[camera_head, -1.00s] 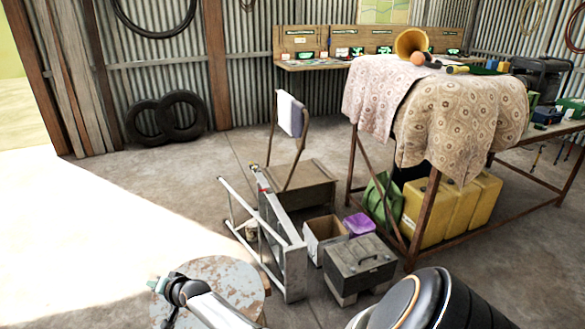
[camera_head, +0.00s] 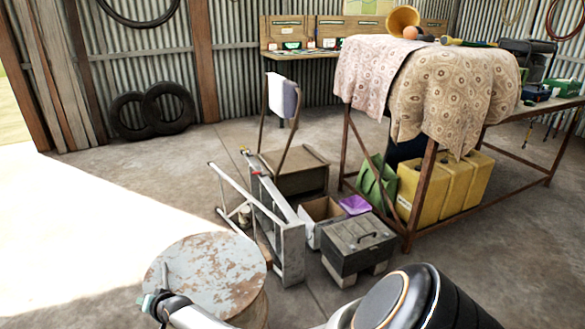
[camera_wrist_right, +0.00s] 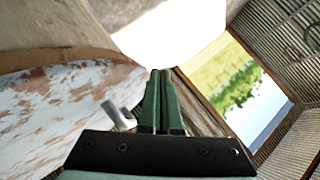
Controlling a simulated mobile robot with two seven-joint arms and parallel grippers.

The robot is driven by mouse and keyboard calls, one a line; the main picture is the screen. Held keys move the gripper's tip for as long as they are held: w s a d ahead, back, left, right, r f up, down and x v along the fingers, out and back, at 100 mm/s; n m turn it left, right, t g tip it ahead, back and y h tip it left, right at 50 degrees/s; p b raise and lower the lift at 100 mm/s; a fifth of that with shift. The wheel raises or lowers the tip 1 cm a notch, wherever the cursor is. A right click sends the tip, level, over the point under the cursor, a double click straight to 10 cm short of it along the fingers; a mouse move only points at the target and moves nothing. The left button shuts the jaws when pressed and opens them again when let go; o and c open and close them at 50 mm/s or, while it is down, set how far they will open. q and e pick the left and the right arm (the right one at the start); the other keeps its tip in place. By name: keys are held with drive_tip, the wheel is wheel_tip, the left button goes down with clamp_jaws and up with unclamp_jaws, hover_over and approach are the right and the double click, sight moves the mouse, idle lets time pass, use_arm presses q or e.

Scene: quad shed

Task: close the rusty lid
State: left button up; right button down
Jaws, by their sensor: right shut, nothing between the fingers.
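The rusty lid (camera_head: 212,272) is a round disc with flaking white paint and brown rust, low at the left in the head view. A brownish round body (camera_head: 252,309) shows below its right edge. A small grey handle (camera_head: 164,274) shows at its left edge. My right gripper (camera_head: 148,301) is at the lid's lower left edge. In the right wrist view its green fingers (camera_wrist_right: 160,98) are shut with nothing between them. The lid (camera_wrist_right: 55,92) and grey handle (camera_wrist_right: 117,115) lie just left of the fingers; I cannot tell whether they touch. My left gripper is out of view.
A metal stepladder (camera_head: 290,250), a cardboard box (camera_head: 318,217) and a grey toolbox (camera_head: 357,243) stand right of the lid. A cloth-covered table (camera_head: 450,105) with yellow cans (camera_head: 425,195) under it is farther right. The sunlit floor (camera_head: 90,230) at left is clear.

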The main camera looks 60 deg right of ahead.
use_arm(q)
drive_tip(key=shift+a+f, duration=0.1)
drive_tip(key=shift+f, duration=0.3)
use_arm(e)
drive_tip(key=shift+f, duration=0.5)
use_arm(q)
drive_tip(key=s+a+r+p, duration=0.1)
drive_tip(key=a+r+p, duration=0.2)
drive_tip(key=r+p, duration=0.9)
drive_tip(key=p, duration=0.4)
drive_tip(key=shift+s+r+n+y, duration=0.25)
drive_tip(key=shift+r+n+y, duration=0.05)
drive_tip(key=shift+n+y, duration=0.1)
use_arm(e)
drive_tip(key=s+a+r, duration=0.4)
drive_tip(key=s+r, duration=0.1)
drive_tip(key=r, duration=0.6)
drive_tip(key=shift+s+a, duration=0.15)
drive_tip(key=shift+s, duration=0.15)
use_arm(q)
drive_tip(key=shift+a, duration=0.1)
